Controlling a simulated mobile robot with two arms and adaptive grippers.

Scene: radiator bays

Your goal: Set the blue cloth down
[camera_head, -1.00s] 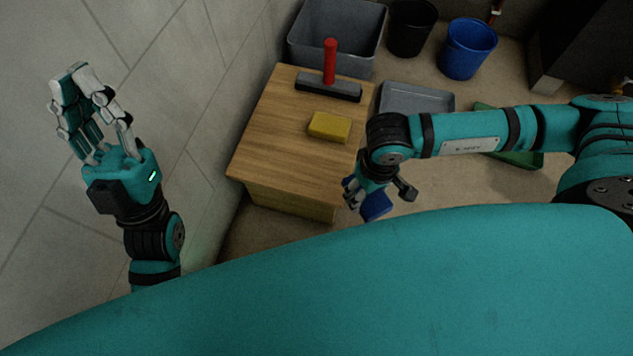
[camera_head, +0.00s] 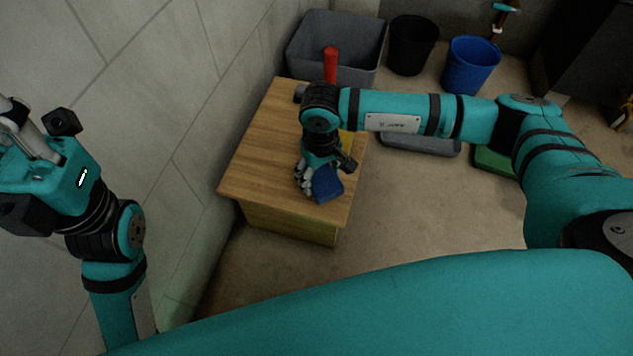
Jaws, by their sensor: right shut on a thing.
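The blue cloth (camera_head: 327,185) is a small dark blue piece held in my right gripper (camera_head: 318,177). The gripper is shut on it and points down over the front right part of the wooden table (camera_head: 262,165). I cannot tell whether the cloth touches the tabletop. My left gripper (camera_head: 30,132) is at the left edge in front of the wall, empty as far as it shows, with its fingers partly cut off by the frame.
A red-handled tool (camera_head: 330,65) and a yellow sponge (camera_head: 346,143) on the table are mostly hidden by my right arm. The table's left part is bare. A grey bin (camera_head: 300,48), black bucket (camera_head: 411,45), blue bucket (camera_head: 470,65) and green tray (camera_head: 494,160) stand beyond.

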